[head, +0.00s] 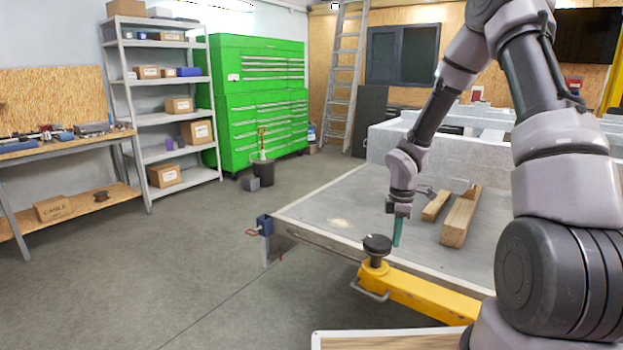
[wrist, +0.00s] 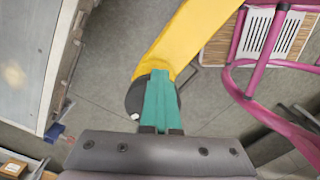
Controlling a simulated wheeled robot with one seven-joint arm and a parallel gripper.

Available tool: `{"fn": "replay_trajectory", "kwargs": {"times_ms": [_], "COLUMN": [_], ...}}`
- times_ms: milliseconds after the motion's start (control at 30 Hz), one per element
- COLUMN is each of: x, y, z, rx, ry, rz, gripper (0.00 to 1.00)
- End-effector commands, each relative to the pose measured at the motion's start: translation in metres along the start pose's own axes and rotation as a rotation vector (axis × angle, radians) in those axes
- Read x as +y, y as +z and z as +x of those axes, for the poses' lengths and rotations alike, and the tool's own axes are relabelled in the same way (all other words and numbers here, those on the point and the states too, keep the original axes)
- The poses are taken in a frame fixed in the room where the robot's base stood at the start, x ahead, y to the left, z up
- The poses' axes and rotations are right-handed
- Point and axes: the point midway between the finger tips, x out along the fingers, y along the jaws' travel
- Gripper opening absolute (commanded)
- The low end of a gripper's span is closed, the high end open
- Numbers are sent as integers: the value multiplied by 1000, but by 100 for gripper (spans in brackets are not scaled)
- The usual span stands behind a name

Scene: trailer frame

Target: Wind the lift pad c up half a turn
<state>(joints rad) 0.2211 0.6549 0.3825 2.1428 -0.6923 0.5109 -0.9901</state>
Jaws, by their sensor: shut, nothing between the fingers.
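The lift pad (head: 377,243) is a round black disc on a short stem at the near end of a yellow lift arm (head: 425,295). No letter shows on it. In the wrist view the pad (wrist: 133,97) is partly hidden behind my fingers, and a small pale mark shows near its edge. The yellow arm (wrist: 185,40) runs up from it. My gripper (head: 397,243) points down with its teal fingers shut and empty, just right of the pad in the head view. The fingers (wrist: 160,75) overlap the pad in the wrist view. I cannot tell whether they touch it.
A grey flat deck (head: 325,215) with wooden beams (head: 460,215) lies behind the pad. A blue clamp (head: 265,225) sits at its corner. A curved handle (head: 370,291) hangs below the yellow arm. Magenta tubing (wrist: 240,80) is at right in the wrist view.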

Motion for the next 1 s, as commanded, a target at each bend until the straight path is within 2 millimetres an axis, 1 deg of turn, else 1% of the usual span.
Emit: {"fn": "replay_trajectory", "kwargs": {"times_ms": [500,667,867,1000], "x": [16,16,17,17], "y": [-1,0,7,8], "z": [0,0,0,-7], "rx": [2,1,1,1], "ry": [1,1,0,2], "rz": [0,0,0,1], "gripper": [0,0,0,0]}}
